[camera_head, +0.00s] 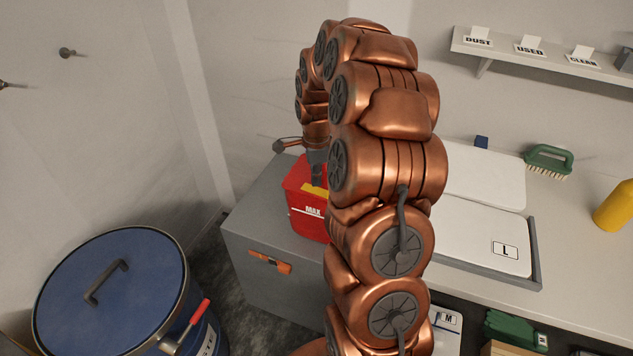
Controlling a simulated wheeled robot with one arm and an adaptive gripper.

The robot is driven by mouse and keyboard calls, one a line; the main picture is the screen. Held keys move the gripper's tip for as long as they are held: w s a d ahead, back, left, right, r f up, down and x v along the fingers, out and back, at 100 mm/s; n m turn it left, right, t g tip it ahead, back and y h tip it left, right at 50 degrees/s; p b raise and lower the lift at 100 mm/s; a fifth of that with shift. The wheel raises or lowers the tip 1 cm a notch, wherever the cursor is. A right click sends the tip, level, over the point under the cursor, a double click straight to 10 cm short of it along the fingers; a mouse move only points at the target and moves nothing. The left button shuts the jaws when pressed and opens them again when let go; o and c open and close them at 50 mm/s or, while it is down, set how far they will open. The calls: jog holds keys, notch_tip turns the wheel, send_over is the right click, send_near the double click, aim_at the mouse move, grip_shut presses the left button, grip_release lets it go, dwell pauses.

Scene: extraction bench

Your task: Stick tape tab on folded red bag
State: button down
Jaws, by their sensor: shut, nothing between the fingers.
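The red bag (298,196) stands on top of a grey cabinet, left of the picture's middle, with white lettering that seems to read "MAX" and a white line on its front. A yellow strip (314,190), which looks like the tape tab, lies at the bag's upper front edge. My copper arm hides the bag's right side. My gripper (317,168) points down at the top of the bag, close to the yellow strip. It is shut and holds nothing. Its fingertips are mostly hidden, so I cannot tell whether they touch the bag.
The grey cabinet (262,225) has an orange item on its front. A blue lidded drum (130,310) with a red-handled tool stands at lower left. The bench at right holds a white "L" panel (480,238), a green brush (548,157) and a yellow bottle (615,205).

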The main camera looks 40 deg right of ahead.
aim_at(316, 190)
jog(key=shift+r, duration=2.25)
jog(key=s+a+r+n, duration=0.3)
jog(key=s+a+n, duration=0.2)
jog(key=a, duration=0.2)
jog(key=s+a+r+n, duration=0.3)
jog(key=s+a+n, duration=0.25)
jog(key=a, duration=0.25)
jog(key=s+a+n+g, duration=0.1)
jog(key=s+a+n, duration=0.3)
jog(key=s, duration=0.6)
jog(key=s+a+n, duration=0.5)
jog(key=s+n, duration=0.4)
jog(key=s, duration=0.1)
jog(key=shift+r+g+p, duration=0.4)
jog(key=shift+r+p, duration=0.05)
jog(key=shift+n, duration=0.25)
